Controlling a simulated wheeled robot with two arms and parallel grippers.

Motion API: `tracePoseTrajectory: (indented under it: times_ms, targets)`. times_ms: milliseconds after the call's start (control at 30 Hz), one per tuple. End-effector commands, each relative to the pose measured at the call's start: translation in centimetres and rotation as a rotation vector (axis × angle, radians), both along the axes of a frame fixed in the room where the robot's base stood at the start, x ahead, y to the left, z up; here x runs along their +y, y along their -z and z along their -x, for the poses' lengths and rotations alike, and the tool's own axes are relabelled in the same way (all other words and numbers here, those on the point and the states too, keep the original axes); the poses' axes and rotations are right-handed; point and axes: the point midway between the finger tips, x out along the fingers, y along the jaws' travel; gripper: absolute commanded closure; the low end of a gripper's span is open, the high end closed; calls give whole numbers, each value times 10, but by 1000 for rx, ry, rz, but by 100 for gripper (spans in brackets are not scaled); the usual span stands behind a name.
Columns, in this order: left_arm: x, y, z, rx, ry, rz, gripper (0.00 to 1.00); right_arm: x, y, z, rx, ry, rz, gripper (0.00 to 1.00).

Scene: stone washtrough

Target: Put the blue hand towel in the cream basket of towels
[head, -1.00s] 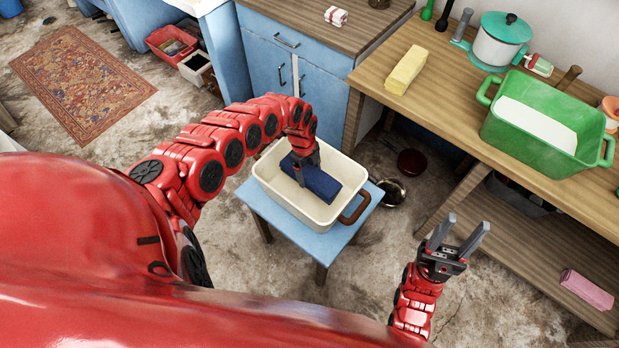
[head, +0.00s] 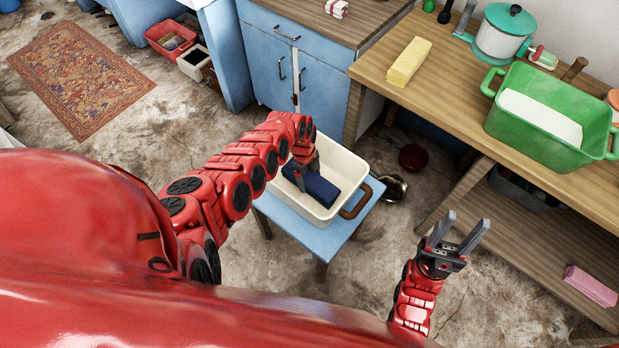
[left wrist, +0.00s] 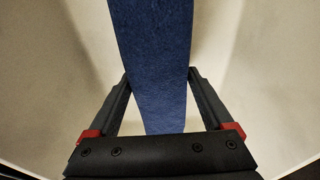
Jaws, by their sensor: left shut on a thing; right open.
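The blue hand towel (head: 322,189) is a dark blue folded block inside the cream basket (head: 351,167), which stands on a small blue stool (head: 333,238). My left gripper (head: 301,180) reaches down into the basket and is shut on the towel. In the left wrist view the towel (left wrist: 152,60) runs between the two fingers, with pale basket walls around it. I cannot tell whether the towel touches the basket floor. No other towels show in the basket. My right gripper (head: 454,240) is open and empty, to the right of the stool.
A wooden table (head: 440,100) at the right holds a green tub (head: 555,150), a yellow folded towel (head: 408,62) and a teal-lidded pot (head: 503,35). A pink towel (head: 590,286) lies on its lower shelf. Blue cabinets (head: 285,70) stand behind the stool. A patterned rug (head: 80,75) lies far left.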

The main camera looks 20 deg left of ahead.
Motion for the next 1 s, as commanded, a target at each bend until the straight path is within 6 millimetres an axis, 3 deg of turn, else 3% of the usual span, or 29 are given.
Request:
tracePoseTrajectory:
  times_ms: [33, 67, 133, 467, 667, 1000]
  targets:
    - [0, 3, 0, 0, 0, 0, 82, 0, 3, 0, 0, 0, 0, 50]
    - [0, 3, 0, 0, 0, 0, 14, 0, 3, 0, 0, 0, 0, 50]
    - [0, 2, 0, 0, 0, 0, 1, 0, 2, 0, 0, 0, 0, 50]
    - [0, -5, 0, -1, -1, 0, 0, 0, -4, 0, 0, 0, 0, 50]
    - [9, -42, -2, 0, -2, -4, 0, 0, -23, 0, 0, 0, 0, 50]
    - [16, -96, -5, -1, -1, -4, 0, 0, -24, 0, 0, 0, 0, 50]
